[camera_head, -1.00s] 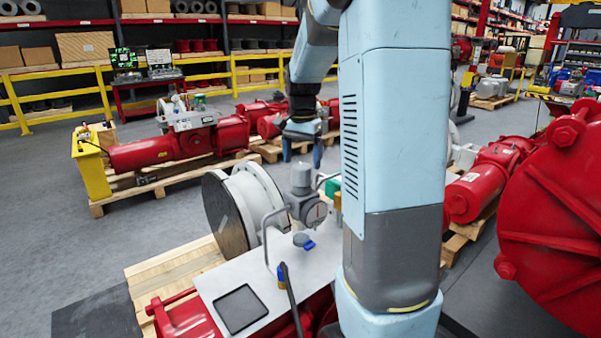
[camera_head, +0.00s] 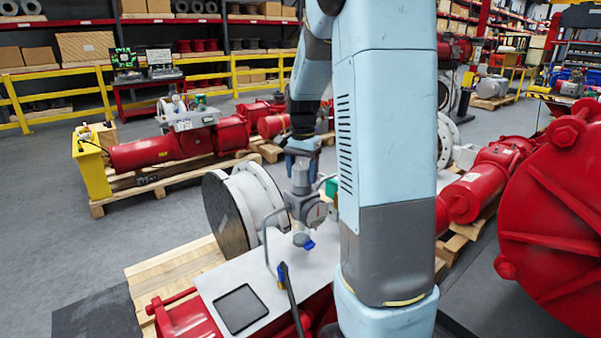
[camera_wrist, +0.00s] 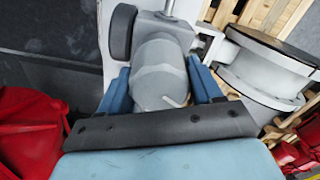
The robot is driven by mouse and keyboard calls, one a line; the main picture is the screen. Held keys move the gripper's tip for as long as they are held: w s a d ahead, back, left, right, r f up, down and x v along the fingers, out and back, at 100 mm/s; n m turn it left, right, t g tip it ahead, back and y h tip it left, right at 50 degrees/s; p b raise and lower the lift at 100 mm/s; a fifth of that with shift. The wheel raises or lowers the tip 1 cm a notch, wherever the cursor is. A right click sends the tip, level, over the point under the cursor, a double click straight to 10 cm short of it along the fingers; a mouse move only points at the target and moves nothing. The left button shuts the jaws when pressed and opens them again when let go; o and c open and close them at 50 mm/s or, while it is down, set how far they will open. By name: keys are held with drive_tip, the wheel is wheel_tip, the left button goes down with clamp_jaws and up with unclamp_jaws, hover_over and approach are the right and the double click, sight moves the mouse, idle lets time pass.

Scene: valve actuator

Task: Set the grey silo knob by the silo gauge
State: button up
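The grey silo knob (camera_head: 301,179) tops a grey regulator body on the white panel. The round silo gauge (camera_head: 317,214) faces the head camera, with a pale dial and a reddish mark; its reading is too small to tell. In the wrist view, the knob (camera_wrist: 158,78) lies between the blue fingers of my gripper (camera_wrist: 158,72). The fingers look open, one on each side, with no clear grip on it. The gauge's dark rim (camera_wrist: 122,32) shows beyond, its face hidden. In the head view, my gripper (camera_head: 302,153) is directly above the knob, pointing down.
A bent metal handle (camera_head: 268,240) stands on the white panel (camera_head: 225,276) close left of the regulator. A blue valve lever (camera_head: 308,244) sits below the gauge. A large white flange (camera_head: 262,195) is behind to the left. Red actuators on pallets surround the area.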

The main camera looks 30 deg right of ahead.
sight(302, 165)
drive_tip(key=c, duration=0.5)
drive_tip(key=shift+n, duration=1.3)
drive_tip(key=o, duration=1)
wheel_tip(302, 165, up, 14)
drive_tip(key=shift+f, duration=0.15)
